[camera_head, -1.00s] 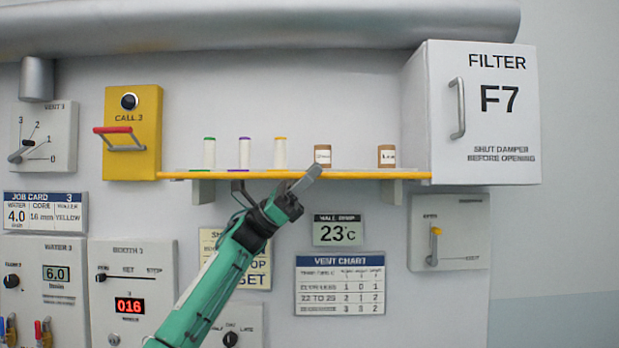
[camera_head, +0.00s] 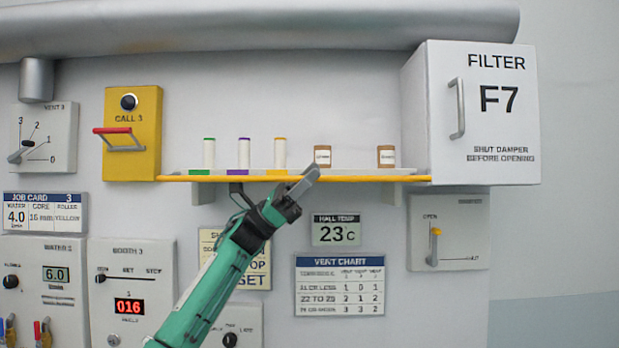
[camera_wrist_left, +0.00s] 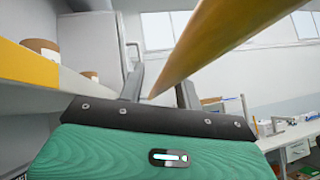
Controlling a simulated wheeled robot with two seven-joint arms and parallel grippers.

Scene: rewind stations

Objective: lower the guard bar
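The guard bar (camera_head: 220,178) appears as a long yellow bar along the front of the shelf in the head view. In the left wrist view the yellow bar (camera_wrist_left: 225,40) runs close to the camera from the upper right and narrows toward my fingers. My left gripper (camera_head: 311,174) is at the shelf front, its fingers overlapping the bar's line. In the left wrist view its two fingers (camera_wrist_left: 160,92) stand apart, with the bar's far part showing between them. I cannot tell whether they touch it. My right gripper is out of view.
A filter box (camera_head: 480,110) stands at the right end. The yellow call box (camera_head: 133,133) is at the left. Panels and signs fill the wall below.

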